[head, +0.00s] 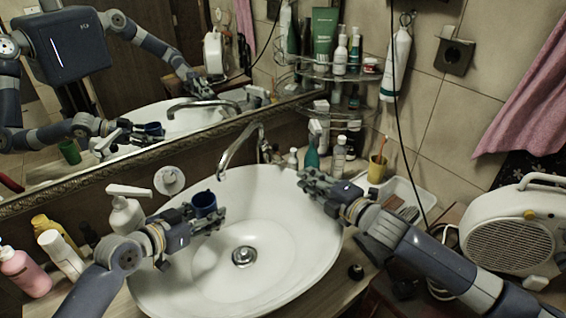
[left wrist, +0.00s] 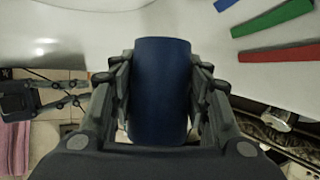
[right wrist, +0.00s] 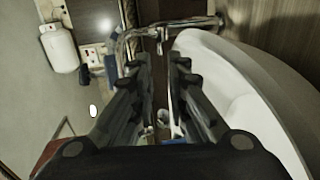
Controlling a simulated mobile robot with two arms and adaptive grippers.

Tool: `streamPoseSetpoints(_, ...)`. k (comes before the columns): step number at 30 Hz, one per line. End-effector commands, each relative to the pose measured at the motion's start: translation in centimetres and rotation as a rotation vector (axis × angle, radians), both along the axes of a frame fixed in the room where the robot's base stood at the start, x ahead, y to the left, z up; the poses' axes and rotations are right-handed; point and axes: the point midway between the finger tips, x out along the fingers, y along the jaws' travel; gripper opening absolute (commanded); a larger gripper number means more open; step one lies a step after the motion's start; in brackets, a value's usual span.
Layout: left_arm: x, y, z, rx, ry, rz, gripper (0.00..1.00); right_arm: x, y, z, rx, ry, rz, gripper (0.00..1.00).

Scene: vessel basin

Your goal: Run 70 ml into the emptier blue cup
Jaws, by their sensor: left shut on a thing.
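A dark blue cup (head: 205,201) is held upright by my left gripper (head: 212,216) over the left side of the white basin (head: 300,250). The cup also fills the gap between the fingers in the left wrist view (left wrist: 161,85). The cup's inside is too dark to read a level. The chrome tap (head: 238,148) has its spout end right of and above the cup; no water stream is visible. My right gripper (head: 316,184) is open and empty above the basin's right rim, apart from the tap. I see no second blue cup directly, only a reflection in the mirror.
White soap dispenser (head: 126,213) and several bottles stand at left. A fan heater (head: 510,235) is far right. A mirror (head: 130,60) backs the counter.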

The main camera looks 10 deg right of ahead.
Motion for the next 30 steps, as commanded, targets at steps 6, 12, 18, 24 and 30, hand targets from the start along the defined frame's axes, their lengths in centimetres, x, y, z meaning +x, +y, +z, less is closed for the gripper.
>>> streamPoseSetpoints(6, 0.0, 0.0, 0.0, 0.0, 0.0, 0.0, 0.25, 2.4, 0.9, -0.2, 0.003, -0.001, -0.002, 0.15)
streamPoseSetpoints(12, 0.0, 0.0, 0.0, 0.0, 0.0, 0.0, 0.25, 5.9, 2.5, -0.7, 0.002, -0.002, 0.0, 0.15)
streamPoseSetpoints(18, 0.0, 0.0, 0.0, 0.0, 0.0, 0.0, 0.25, 8.8, 3.7, -1.2, 0.001, -0.001, 0.0, 0.15)
streamPoseSetpoints(24, 0.0, 0.0, 0.0, 0.0, 0.0, 0.0, 0.25, 10.4, 4.3, -1.5, 0.0, -0.001, 0.0, 0.15)
streamPoseSetpoints(30, 0.0, 0.0, 0.0, 0.0, 0.0, 0.0, 0.25, 10.8, 4.5, -1.6, -0.001, -0.001, 0.0, 0.15)
